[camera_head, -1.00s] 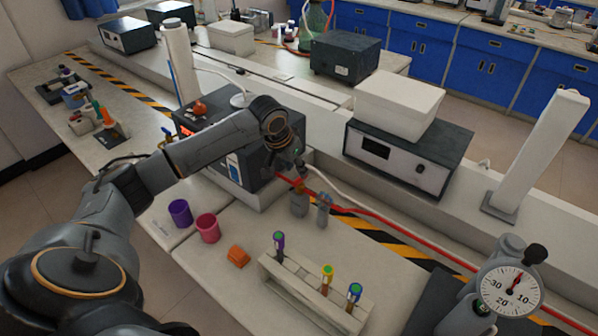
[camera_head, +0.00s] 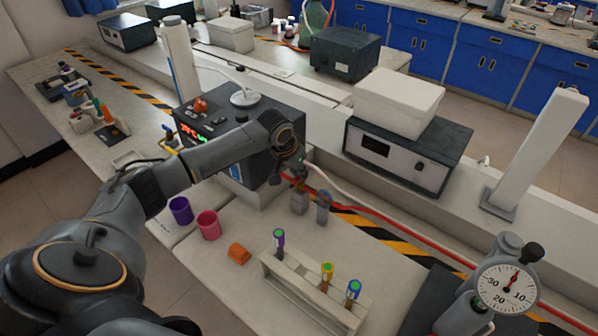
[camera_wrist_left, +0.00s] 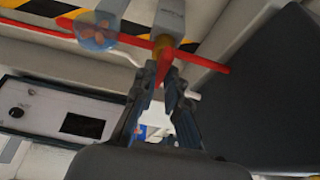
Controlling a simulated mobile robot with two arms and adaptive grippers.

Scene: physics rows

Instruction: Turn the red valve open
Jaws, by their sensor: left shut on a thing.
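The red valve (camera_head: 298,201) has a grey body on the bench beside the dark instrument; my gripper partly hides its top. In the left wrist view its red handle (camera_wrist_left: 164,64) points toward me, crosswise to the red hose. My left gripper (camera_head: 300,176) reaches down to it from above. In the left wrist view the fingers (camera_wrist_left: 163,82) are close around the near end of the handle, shut on it. My right gripper is not in view.
A blue-handled valve (camera_head: 323,206) stands close to the right. The dark instrument (camera_head: 265,165) stands close to the left. A test tube rack (camera_head: 310,290), two cups (camera_head: 209,225) and an orange block (camera_head: 238,253) are in front. A dial gauge (camera_head: 507,289) is at lower right.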

